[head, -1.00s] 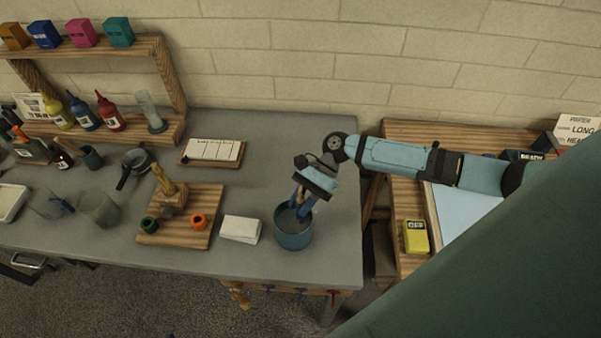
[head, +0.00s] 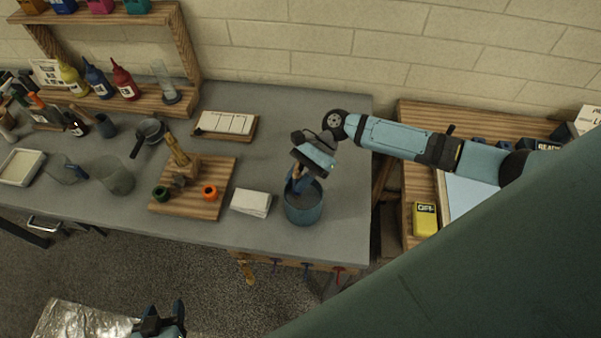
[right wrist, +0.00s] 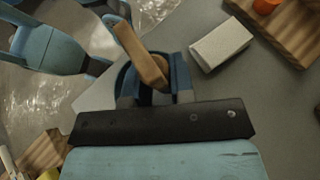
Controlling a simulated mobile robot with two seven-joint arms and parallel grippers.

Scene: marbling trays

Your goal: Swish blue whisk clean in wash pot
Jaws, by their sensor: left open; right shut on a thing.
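The wash pot (head: 304,212) is a blue-grey round pot near the right front of the grey table. My right gripper (head: 299,186) is over its mouth, pointing down, shut on a wooden handle. In the right wrist view the handle (right wrist: 142,55) stands tilted between the fingers of my right gripper (right wrist: 153,82). I take it for the blue whisk's handle; its lower end is hidden by the gripper and pot. My left gripper (head: 165,322) is open and empty at the bottom edge of the head view, off the table's front.
Further left is a wooden board (head: 221,178) with small rings and a brush-like tool. A side table with a yellow box (head: 425,219) stands to the right. Clear tabletop lies behind the pot.

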